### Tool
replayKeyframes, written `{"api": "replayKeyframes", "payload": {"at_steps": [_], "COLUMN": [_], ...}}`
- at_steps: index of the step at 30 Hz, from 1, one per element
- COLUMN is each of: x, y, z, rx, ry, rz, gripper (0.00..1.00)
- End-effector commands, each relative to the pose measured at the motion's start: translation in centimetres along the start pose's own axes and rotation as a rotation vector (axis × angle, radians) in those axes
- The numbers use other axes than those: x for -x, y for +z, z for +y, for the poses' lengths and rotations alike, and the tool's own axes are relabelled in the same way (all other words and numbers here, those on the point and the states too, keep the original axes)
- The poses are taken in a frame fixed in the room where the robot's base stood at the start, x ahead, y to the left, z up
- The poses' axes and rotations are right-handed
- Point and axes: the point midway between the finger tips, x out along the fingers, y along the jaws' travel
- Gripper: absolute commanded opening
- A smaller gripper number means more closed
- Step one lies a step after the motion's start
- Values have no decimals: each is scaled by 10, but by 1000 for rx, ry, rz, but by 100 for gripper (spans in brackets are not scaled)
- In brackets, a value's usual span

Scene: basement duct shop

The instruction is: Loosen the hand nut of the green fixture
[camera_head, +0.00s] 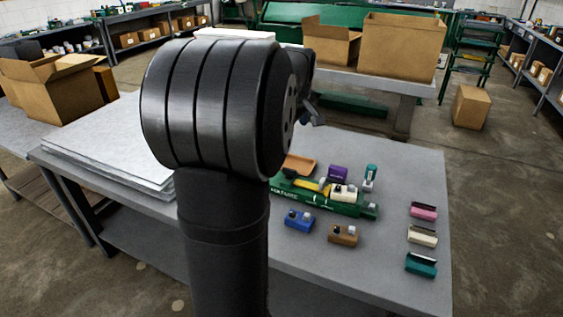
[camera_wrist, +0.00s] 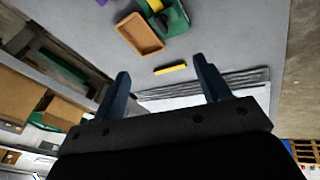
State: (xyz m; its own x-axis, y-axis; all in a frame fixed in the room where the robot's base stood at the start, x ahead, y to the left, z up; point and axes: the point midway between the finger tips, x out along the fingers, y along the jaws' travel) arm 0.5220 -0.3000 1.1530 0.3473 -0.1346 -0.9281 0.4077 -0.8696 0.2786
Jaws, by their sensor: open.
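The green fixture (camera_head: 318,203) lies on the grey workbench in the head view, right of my arm. It carries a yellow lever (camera_head: 308,184) and a cream block (camera_head: 343,192). I cannot clearly make out its hand nut at this size. Part of the fixture (camera_wrist: 177,21) shows at the top edge of the wrist view, mostly cut off. My gripper (camera_wrist: 161,65) is open and empty, its two dark fingers spread wide. In the head view it is mostly hidden behind my arm. It is apart from the fixture.
A tan tray (camera_wrist: 139,34) and a yellow bar (camera_wrist: 170,69) lie near the fixture. Purple (camera_head: 337,174), blue (camera_head: 299,220) and brown (camera_head: 343,235) blocks surround it. Pink (camera_head: 423,211), cream and teal pieces line the right side. Grey sheets (camera_head: 110,145) are stacked at left.

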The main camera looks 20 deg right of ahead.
Motion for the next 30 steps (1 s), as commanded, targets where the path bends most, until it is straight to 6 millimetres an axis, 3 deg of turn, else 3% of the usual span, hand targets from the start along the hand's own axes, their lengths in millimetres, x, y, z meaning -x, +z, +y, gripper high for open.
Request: {"api": "replayKeyframes", "payload": {"at_steps": [18,24,30], "x": [-47,-54,-66], "y": [-26,-30,-29], "z": [-15,-17,-16], "rx": [-1034,-1200,-1231], "ry": [124,152,157], "rz": [-66,-60,-60], "gripper": [69,69,69]}}
